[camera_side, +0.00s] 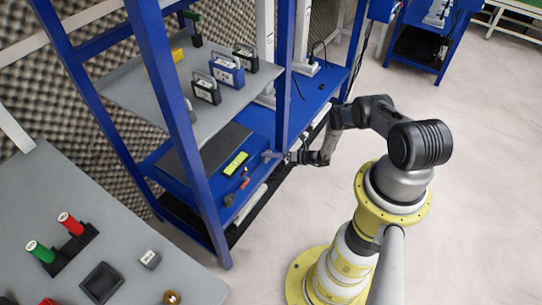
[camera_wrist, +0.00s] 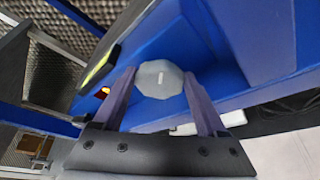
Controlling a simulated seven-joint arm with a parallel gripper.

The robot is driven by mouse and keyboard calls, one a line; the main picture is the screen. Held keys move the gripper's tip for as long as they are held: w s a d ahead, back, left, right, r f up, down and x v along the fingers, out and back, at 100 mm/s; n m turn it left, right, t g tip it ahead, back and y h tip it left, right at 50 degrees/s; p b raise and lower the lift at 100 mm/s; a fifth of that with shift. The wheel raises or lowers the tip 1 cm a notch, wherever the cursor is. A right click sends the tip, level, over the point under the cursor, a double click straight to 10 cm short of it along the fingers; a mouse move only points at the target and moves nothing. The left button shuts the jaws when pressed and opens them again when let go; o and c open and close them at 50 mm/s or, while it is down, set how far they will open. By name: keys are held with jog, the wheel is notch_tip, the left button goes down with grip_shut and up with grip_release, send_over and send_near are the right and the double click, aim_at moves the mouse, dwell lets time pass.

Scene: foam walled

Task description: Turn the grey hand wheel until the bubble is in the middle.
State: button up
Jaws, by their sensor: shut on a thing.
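The grey hand wheel (camera_wrist: 160,79) shows in the wrist view as a many-sided disc with a short white mark on its face. My gripper (camera_wrist: 160,88) has one finger on each side of the wheel and is shut on it. In the side view my gripper (camera_side: 281,156) reaches in at the front edge of the blue bench (camera_side: 262,127). The wheel is too small or hidden to make out there. A yellow-green level (camera_side: 235,165) lies on the bench to the left of my gripper. The bubble cannot be made out in either view.
A blue post (camera_side: 287,80) stands close behind my gripper. A grey shelf (camera_side: 135,90) with several black and blue cases is above the bench. Small orange and dark items (camera_side: 229,200) lie near the bench's front edge. The floor to the right is clear.

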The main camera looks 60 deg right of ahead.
dwell(0.3)
jog(key=o, duration=1.3)
jog(key=shift+s, duration=0.1)
jog(key=v, duration=0.7)
jog(key=shift+s, duration=0.15)
jog(key=shift+d, duration=0.1)
